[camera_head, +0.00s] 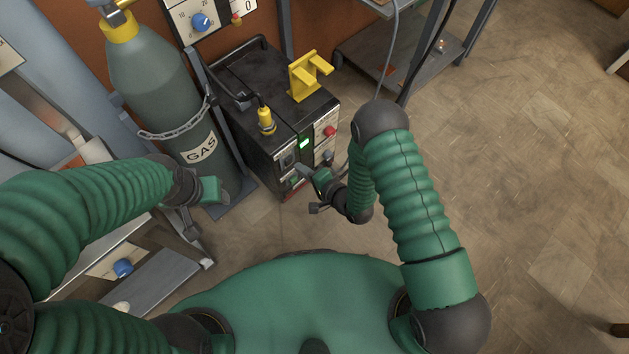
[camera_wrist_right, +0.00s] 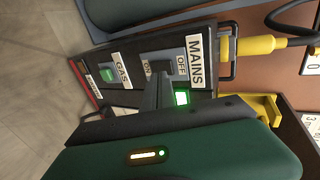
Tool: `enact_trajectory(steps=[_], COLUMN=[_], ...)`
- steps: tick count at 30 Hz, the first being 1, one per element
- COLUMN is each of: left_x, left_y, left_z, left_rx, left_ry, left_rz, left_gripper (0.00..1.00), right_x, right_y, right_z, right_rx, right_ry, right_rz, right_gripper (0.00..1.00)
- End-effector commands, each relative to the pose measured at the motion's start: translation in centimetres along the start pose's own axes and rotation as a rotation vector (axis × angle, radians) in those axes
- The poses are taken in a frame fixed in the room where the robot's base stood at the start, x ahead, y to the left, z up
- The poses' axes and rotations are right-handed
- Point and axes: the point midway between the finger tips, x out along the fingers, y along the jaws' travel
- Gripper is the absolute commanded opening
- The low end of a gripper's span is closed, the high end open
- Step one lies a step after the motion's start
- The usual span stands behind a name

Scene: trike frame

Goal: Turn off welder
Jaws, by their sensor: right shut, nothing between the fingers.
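The welder (camera_head: 262,85) is a dark box left of centre in the head view, its front panel facing me. In the right wrist view the panel has a MAINS label (camera_wrist_right: 196,62) beside a switch (camera_wrist_right: 157,68) marked OFF and ON. A green light (camera_wrist_right: 181,98) glows next to it. My right gripper (camera_head: 300,172) is at the panel, shut and empty; its fingers (camera_wrist_right: 158,95) show close to the switch. Contact and the switch position are unclear. My left gripper (camera_head: 195,228) hangs below the gas cylinder, away from the welder; its jaw opening is unclear.
A grey-green gas cylinder (camera_head: 150,75) is chained left of the welder. A yellow bracket (camera_head: 307,75) and a yellow cable plug (camera_head: 265,118) are on the welder's top. A red knob (camera_head: 329,131) is on its front. The floor (camera_head: 540,170) at right is clear.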

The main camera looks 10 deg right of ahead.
Motion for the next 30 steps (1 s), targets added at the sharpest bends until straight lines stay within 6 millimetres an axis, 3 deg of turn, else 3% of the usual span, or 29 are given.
enact_trajectory(steps=[7,30], left_x=[0.9,-0.1], left_y=[0.0,0.0], left_z=[0.2,0.0], left_rx=[0.0,0.0], left_ry=[0.0,0.0], left_rz=[0.0,0.0], left_gripper=[0.55,0.55], right_x=[1.9,2.1], right_y=[-1.2,-2.3], right_z=[0.0,0.0], right_rx=[0.0,0.001], right_ry=[0.001,0.001], right_rz=[0.0,0.002], right_gripper=[0.0,0.0])
